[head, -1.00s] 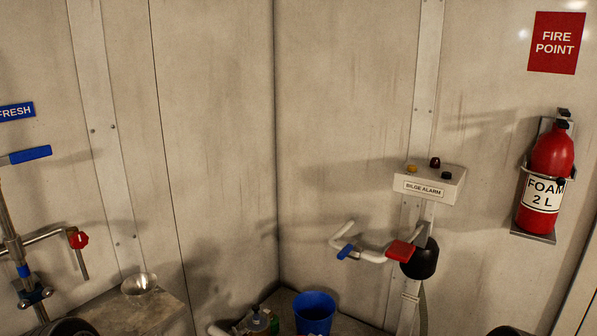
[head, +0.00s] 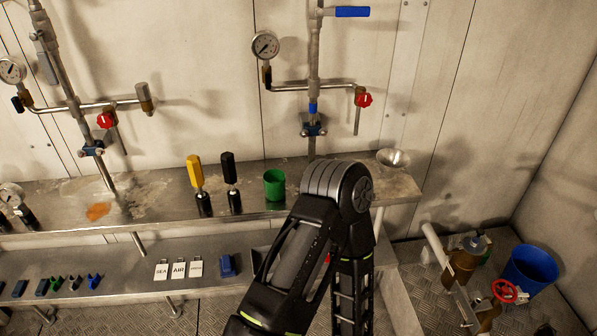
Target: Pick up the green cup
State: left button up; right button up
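The green cup (head: 274,185) stands upright on the upper metal shelf in the head view, right of the black-handled tool and left of the steel bowl. One of my arms rises in the lower middle of the view, its bent joint just right of the cup and in front of the shelf. No gripper fingers show in the head view. Nothing touches the cup that I can see.
Yellow-handled (head: 195,173) and black-handled (head: 230,170) tools stand left of the cup. A steel bowl (head: 393,158) sits at the shelf's right end. Pipes with a gauge (head: 265,45) and red valve (head: 363,100) rise behind. A lower shelf holds white tags (head: 179,269). A blue bucket (head: 530,268) stands right.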

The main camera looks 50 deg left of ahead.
aim_at(274, 179)
jog(key=u, duration=1.75)
